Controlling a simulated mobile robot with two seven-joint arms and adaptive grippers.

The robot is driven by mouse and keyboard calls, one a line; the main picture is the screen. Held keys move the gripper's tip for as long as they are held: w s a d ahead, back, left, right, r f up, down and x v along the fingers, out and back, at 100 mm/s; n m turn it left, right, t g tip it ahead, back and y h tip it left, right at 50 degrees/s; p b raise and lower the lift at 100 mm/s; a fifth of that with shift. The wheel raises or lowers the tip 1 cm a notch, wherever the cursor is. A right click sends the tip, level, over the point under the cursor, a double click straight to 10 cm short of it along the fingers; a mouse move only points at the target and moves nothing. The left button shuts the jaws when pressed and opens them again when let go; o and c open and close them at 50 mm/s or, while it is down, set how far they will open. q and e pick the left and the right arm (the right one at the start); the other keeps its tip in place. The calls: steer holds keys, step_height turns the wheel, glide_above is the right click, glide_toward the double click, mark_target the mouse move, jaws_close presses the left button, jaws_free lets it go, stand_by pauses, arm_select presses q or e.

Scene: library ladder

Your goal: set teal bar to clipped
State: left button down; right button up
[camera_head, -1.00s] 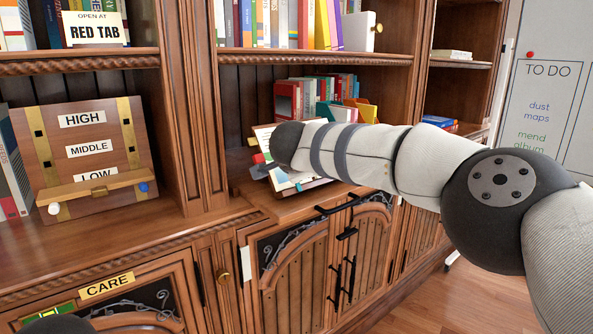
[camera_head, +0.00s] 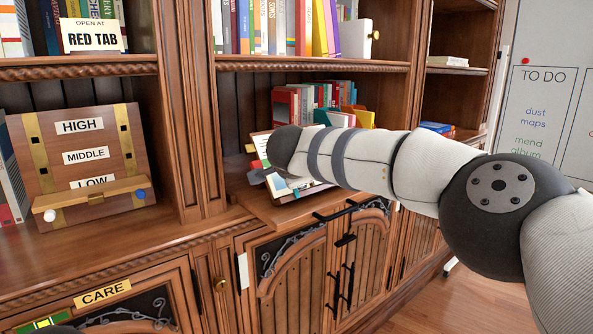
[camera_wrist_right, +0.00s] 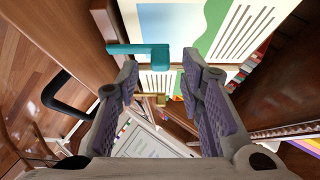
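The teal bar (camera_wrist_right: 140,49) shows in the right wrist view as a flat arm with a squarer block at its right end. It lies across the lower edge of an open book's pages (camera_wrist_right: 175,30). My right gripper (camera_wrist_right: 161,62) is open, with its fingertips just below the bar and the bar's block roughly between them in the picture. Nothing is between the fingers; contact with the bar cannot be told. In the head view the book (camera_head: 290,185) is partly hidden behind my right wrist.
A wooden panel marked HIGH, MIDDLE and LOW (camera_head: 85,150) stands on the left ledge. Books (camera_head: 320,100) stand behind the open book. Cabinet doors with black handles (camera_head: 345,240) lie below. The wooden floor (camera_head: 425,305) at lower right is clear.

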steer(key=v, duration=1.1)
steer(key=shift+s+r, duration=0.3)
